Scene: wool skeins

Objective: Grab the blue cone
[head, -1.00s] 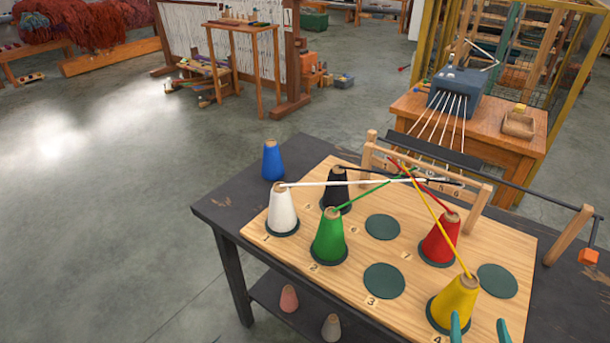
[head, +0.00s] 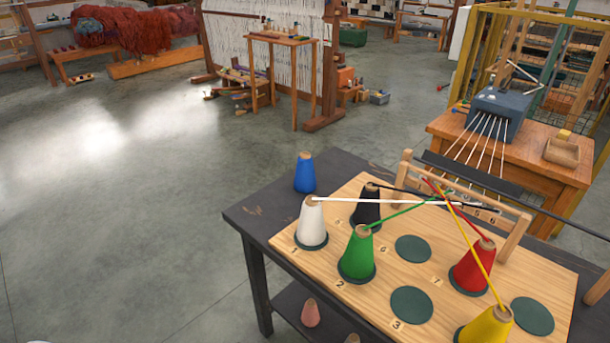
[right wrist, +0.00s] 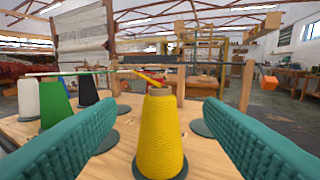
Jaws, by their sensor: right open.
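The blue cone (head: 305,173) stands upright on the dark table (head: 243,215), at its far left corner, off the wooden board (head: 385,258). It is close behind the white cone (head: 311,222). In the right wrist view my right gripper (right wrist: 160,135) is open, its two teal fingers on either side of the yellow cone (right wrist: 159,132). I cannot tell whether the fingers touch it; they look apart from it. My left gripper is not in view.
On the board stand the green cone (head: 358,254), black cone (head: 367,207) and red cone (head: 472,266), with yarns running to a wooden peg rack (head: 470,207). Dark round pads (head: 413,249) lie empty between them. A pink cone (head: 310,313) sits on the lower shelf. Floor left of the table is clear.

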